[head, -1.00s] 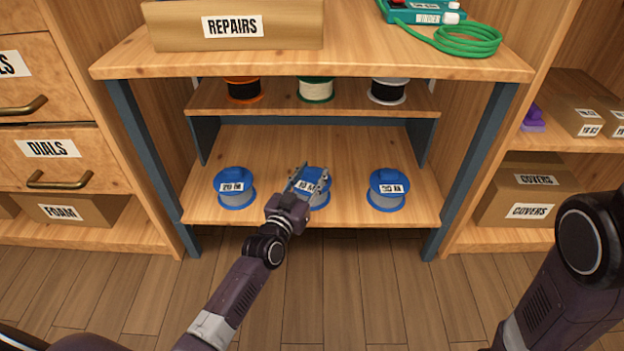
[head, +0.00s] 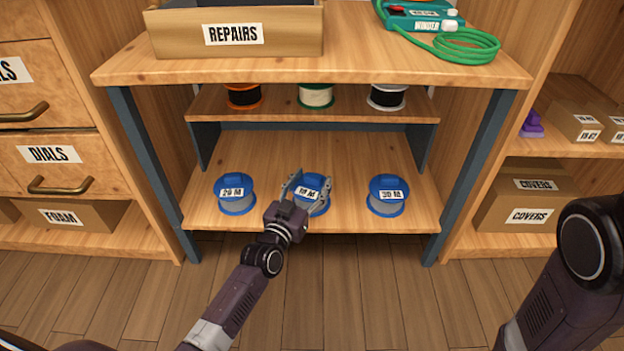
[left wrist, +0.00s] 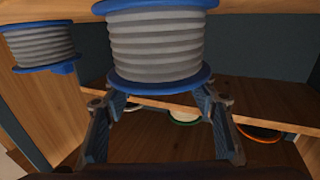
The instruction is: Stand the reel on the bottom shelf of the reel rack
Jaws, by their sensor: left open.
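The blue-flanged grey reel labelled 10 M (head: 310,183) stands upright on the bottom shelf (head: 270,150) of the reel rack, between two similar reels. My left gripper (head: 308,190) is open at its front, with one finger toward each side. In the left wrist view, which looks upside down, the reel (left wrist: 158,45) is large at the top, its blue flange close to the open fingertips (left wrist: 160,100). I cannot tell whether a finger touches it. My right arm shows at the right edge of the head view; its gripper is out of view.
The 20 M reel (head: 236,196) stands to the left and the 30 M reel (head: 387,197) to the right. The upper shelf (head: 275,104) holds orange, green and white spools. Blue posts (head: 470,175) flank the opening. A REPAIRS box (head: 290,45) sits on top.

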